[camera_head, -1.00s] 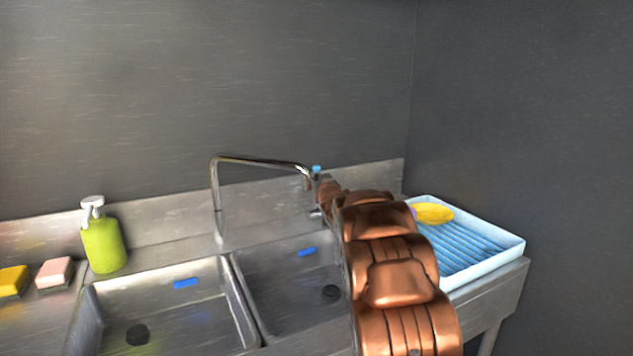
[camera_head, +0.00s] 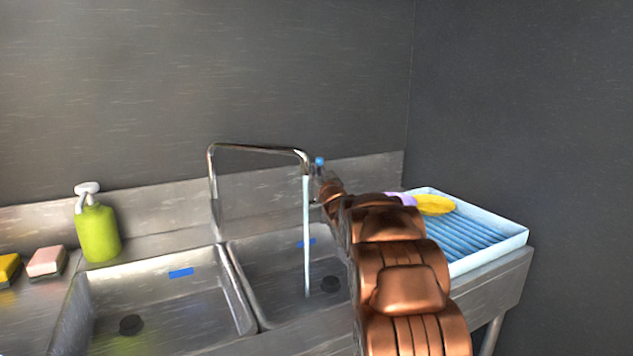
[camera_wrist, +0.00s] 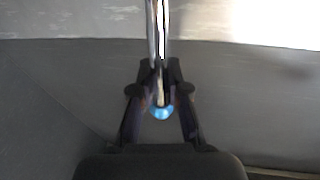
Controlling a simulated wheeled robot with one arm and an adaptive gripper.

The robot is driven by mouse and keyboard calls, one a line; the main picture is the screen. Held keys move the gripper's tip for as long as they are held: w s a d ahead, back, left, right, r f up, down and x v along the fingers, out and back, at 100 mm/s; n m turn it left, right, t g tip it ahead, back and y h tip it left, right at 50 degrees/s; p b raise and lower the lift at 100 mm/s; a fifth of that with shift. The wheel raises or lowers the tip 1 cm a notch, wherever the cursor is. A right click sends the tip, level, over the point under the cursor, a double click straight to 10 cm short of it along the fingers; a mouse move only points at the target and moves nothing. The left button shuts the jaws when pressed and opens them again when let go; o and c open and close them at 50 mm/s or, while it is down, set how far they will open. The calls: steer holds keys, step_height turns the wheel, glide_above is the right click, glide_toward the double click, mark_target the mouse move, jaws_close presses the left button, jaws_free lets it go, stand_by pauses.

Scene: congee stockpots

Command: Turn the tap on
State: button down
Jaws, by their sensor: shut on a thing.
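The tap (camera_head: 259,148) is a bent metal pipe over the double sink. A pale stream of water (camera_head: 307,240) runs straight down from its outlet into the right basin. A small blue knob (camera_head: 319,161) sits by the outlet end, and it also shows in the wrist view (camera_wrist: 162,112). My gripper (camera_wrist: 161,92) is shut on the tap end just by this knob, with one finger on each side. In the head view my arm hides most of the gripper.
The left basin (camera_head: 160,310) and right basin (camera_head: 275,270) lie below the tap. A green soap bottle (camera_head: 98,234) and sponges (camera_head: 46,262) stand at left. A light blue drying tray (camera_head: 470,262) holding a yellow item (camera_head: 434,205) is at right. Dark walls close the back and right.

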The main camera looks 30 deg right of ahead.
steer(key=shift+s+f+b, duration=0.3)
steer(key=shift+f+b, duration=0.15)
steer(key=shift+f, duration=0.05)
steer(key=shift+s+a+m+t+h+b, duration=0.15)
steer(key=shift+s+m+t+h+b, duration=0.3)
steer(key=shift+s+t+b, duration=0.75)
steer(key=shift+w, duration=0.1)
steer(key=c, duration=1.1)
jaws_free()
steer(key=shift+c, duration=0.2)
steer(key=shift+r, duration=0.1)
step_height(320, 180, up, 10)
